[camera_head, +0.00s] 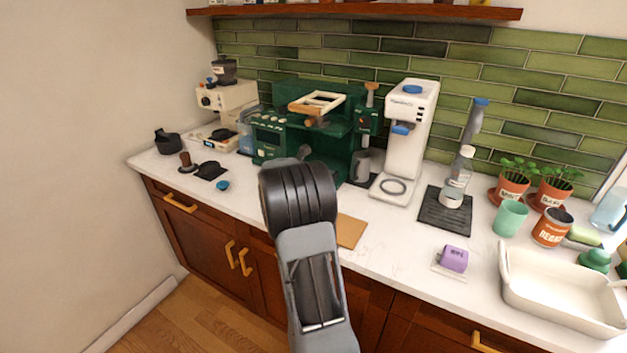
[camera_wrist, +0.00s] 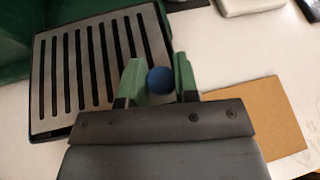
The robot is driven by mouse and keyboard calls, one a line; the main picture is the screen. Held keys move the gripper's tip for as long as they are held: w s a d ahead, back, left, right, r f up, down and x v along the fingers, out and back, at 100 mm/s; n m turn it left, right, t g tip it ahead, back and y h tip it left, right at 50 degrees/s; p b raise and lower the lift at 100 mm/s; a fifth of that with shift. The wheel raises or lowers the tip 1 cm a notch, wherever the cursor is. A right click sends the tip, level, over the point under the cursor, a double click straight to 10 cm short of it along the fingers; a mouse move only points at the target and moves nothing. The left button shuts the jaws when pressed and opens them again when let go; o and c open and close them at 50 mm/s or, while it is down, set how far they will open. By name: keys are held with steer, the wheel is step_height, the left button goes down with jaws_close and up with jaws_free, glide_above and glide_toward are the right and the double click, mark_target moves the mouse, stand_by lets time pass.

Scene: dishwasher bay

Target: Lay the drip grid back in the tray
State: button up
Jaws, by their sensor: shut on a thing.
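The drip grid (camera_wrist: 95,65) is a silver slotted plate with dark slots in the left half of the wrist view. A black edge (camera_wrist: 38,88), which looks like the tray's rim, shows around it; I cannot tell whether the grid rests in it or sits above. My gripper (camera_wrist: 160,78) has two green fingers shut on a round blue knob (camera_wrist: 161,80) at the grid's near right side. The knob's joint to the grid is hidden. In the head view my arm hides the gripper, grid and tray in front of the green coffee machine (camera_head: 268,138).
A tan mat (camera_head: 350,231) lies flat on the white counter, right of my arm. A white machine (camera_head: 405,135) stands to the right, with a dark mat (camera_head: 440,212) beyond. A scale (camera_head: 210,137) and a grinder (camera_head: 232,98) stand left. A wooden-handled frame (camera_head: 316,103) tops the coffee machine.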

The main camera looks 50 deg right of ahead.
steer(key=shift+f, duration=0.25)
stand_by(0.4)
steer(key=o, duration=1)
steer(key=shift+o, duration=0.2)
steer(key=shift+a, duration=0.15)
steer(key=b+v, duration=0.1)
steer(key=v, duration=1.2)
steer(key=shift+a+r, duration=0.2)
